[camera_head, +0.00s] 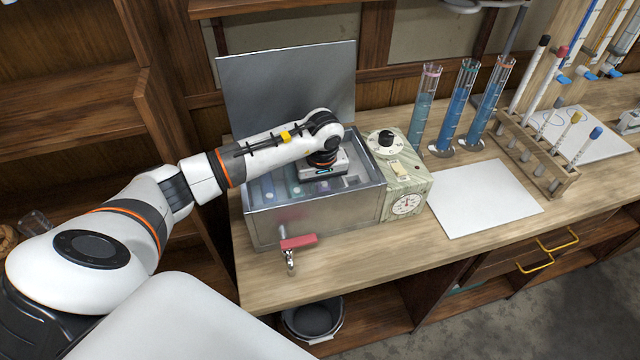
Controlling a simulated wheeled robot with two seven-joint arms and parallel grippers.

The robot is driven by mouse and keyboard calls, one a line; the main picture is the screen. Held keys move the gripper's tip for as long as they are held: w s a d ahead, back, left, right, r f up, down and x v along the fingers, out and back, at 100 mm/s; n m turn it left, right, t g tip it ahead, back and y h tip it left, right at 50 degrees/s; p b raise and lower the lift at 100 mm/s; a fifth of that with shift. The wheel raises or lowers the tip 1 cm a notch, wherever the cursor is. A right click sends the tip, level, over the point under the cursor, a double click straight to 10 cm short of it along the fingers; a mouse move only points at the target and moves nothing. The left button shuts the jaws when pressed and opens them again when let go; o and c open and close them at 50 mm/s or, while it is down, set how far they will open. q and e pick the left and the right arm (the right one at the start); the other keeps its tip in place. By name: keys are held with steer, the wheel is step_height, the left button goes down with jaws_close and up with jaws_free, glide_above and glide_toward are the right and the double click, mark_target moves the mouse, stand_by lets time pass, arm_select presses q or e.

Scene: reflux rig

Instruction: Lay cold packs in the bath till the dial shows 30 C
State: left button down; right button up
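The metal bath (312,214) stands on the wooden bench with its flat lid (290,85) raised behind it. Inside it, left of my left gripper, some bluish and greenish shapes (268,187) show dimly; I cannot tell whether they are cold packs. My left arm reaches in from the left, and its gripper (324,170) points down over the bath's opening. Its fingers are hidden below its body, so its grip does not show. The dial (405,204) is on the front of the control box at the bath's right; its reading is too small to make out. My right gripper is not in view.
A red-handled tap (298,242) sticks out of the bath's front, above a dark bucket (312,318) on the lower shelf. A white sheet (484,198) lies to the right.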

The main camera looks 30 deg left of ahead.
arm_select(q)
steer(key=c, duration=1.1)
jaws_free()
steer(key=r+p, duration=0.2)
steer(key=r, duration=0.2)
steer(key=r+p, duration=0.3)
steer(key=r, duration=0.1)
steer(key=s+d+r+p, duration=0.1)
steer(key=r+p, duration=0.1)
steer(key=r, duration=0.2)
steer(key=shift+p, duration=0.35)
